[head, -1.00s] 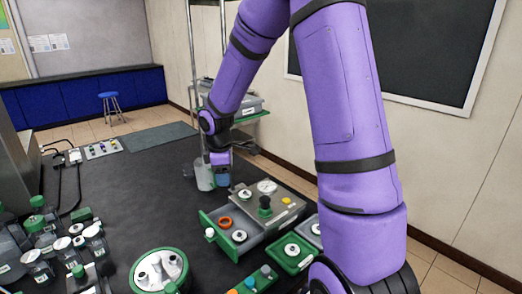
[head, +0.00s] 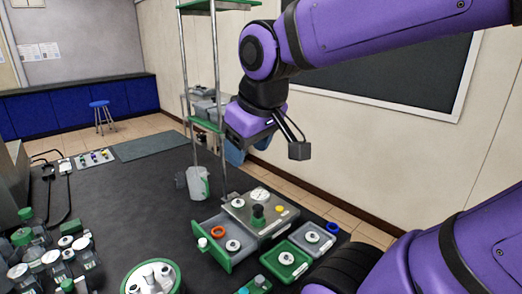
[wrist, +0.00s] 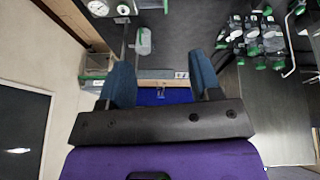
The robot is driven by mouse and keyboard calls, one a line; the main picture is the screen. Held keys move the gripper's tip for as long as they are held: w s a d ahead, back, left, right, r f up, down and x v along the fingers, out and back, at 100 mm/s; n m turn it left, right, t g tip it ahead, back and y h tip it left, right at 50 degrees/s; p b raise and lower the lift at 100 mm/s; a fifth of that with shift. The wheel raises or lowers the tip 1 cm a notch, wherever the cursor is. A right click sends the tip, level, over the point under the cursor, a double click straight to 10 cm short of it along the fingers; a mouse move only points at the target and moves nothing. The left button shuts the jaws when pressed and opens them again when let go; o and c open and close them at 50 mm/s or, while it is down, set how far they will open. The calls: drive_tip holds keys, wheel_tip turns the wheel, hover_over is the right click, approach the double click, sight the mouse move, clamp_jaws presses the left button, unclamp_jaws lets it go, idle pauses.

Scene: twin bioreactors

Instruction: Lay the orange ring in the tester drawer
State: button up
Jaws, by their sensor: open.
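The orange ring (head: 218,232) lies inside the pulled-out tester drawer (head: 222,261), near its back left. A white-topped part stands beside the ring in the same drawer. The tester (head: 238,212) is a grey box with a dial, a dark green knob and a yellow button on top. My gripper (head: 266,152) is open and empty, high above and behind the tester. In the wrist view, its blue-padded fingers (wrist: 161,80) are spread with nothing between them. I cannot make out the ring in the wrist view.
A pitcher (head: 198,183) stands behind the tester. A shelf rack (head: 216,6) rises behind it. Bottles crowd the left; the mid-table is clear.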

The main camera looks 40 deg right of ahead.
drive_tip(key=shift+m+t+y, duration=0.3)
drive_tip(key=shift+m, duration=0.4)
drive_tip(key=s, duration=0.4)
drive_tip(key=shift+a+r, duration=0.25)
drive_tip(key=shift+r, duration=0.05)
drive_tip(key=shift+c, duration=0.5)
